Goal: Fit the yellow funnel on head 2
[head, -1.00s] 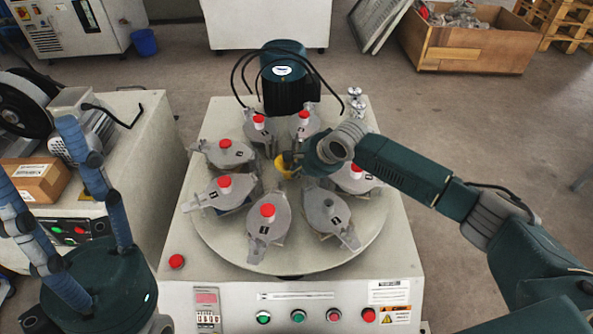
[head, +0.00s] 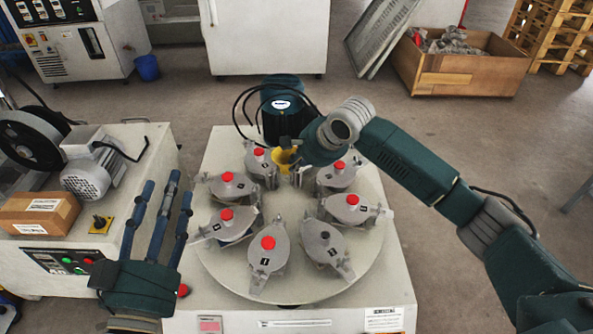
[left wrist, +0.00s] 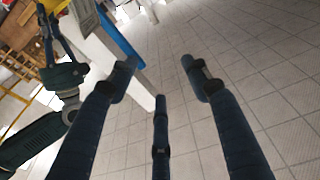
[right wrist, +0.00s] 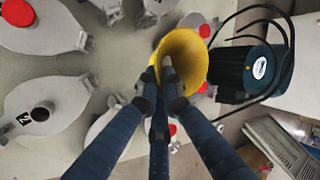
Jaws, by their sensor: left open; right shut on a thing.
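My right gripper (head: 290,152) is shut on the yellow funnel (head: 284,160) and holds it above the rear of the turntable, in front of the motor. In the right wrist view, the fingers (right wrist: 167,82) grip the wall of the funnel (right wrist: 186,50), whose wide mouth faces the camera.
Several other grey heads with red caps, such as one at the front (head: 268,268), ring the turntable (head: 300,290). The teal motor (head: 284,125) with black cables stands behind. A bench (head: 135,220) with a cardboard box (head: 40,212) is at the left.

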